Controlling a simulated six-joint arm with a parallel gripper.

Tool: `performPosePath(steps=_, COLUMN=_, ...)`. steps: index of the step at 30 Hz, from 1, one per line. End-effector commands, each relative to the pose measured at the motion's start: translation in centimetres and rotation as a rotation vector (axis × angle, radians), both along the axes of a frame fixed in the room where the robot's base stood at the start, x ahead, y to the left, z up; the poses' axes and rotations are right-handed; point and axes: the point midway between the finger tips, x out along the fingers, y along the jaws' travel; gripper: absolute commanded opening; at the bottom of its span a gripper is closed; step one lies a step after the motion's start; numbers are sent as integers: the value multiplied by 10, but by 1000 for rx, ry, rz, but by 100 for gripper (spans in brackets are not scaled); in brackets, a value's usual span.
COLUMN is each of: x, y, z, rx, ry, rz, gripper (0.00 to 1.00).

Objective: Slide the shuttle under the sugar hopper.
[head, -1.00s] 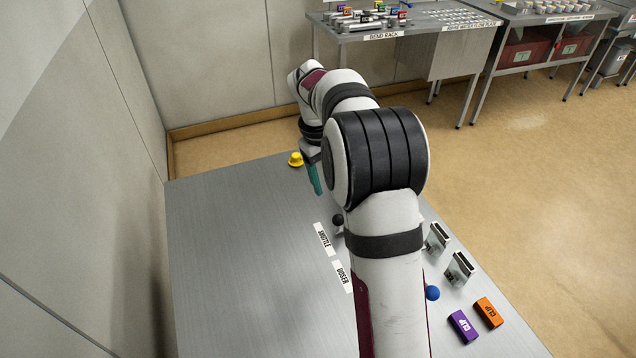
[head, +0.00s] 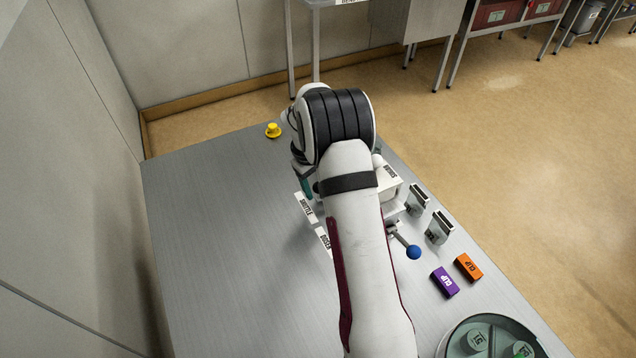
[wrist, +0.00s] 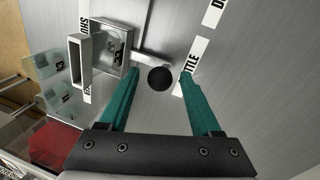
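In the wrist view, a black ball knob (wrist: 160,78) sits between the tips of my open gripper (wrist: 161,80), with a gap showing on either side. A short light bar runs from the knob to a metal block (wrist: 108,45) with a pale handle-like frame on its left. A label partly reading SHUTTLE (wrist: 192,65) lies just right of the knob. In the head view, the SHUTTLE label (head: 306,207) is on the table beside my gripper (head: 306,186). My arm hides the knob there. I cannot make out which part is the sugar hopper.
A DOSER label (head: 325,240), blue ball lever (head: 413,252) and white box (head: 388,186) lie near my arm. Two metal holders, a purple clip (head: 445,282) and an orange clip (head: 468,267) stand right. A yellow knob (head: 273,130) is at the back; the table's left is clear.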

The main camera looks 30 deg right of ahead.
Motion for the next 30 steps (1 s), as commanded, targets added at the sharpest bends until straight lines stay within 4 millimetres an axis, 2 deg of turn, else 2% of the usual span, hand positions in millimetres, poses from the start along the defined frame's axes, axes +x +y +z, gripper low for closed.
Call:
performPosePath(steps=1, x=0, y=0, z=0, rx=0, ry=0, rz=0, gripper=54)
performPosePath(steps=10, x=0, y=0, z=0, rx=0, ry=0, rz=0, gripper=0)
performPosePath(steps=30, x=0, y=0, z=1, rx=-1, ry=-1, rz=0, gripper=0)
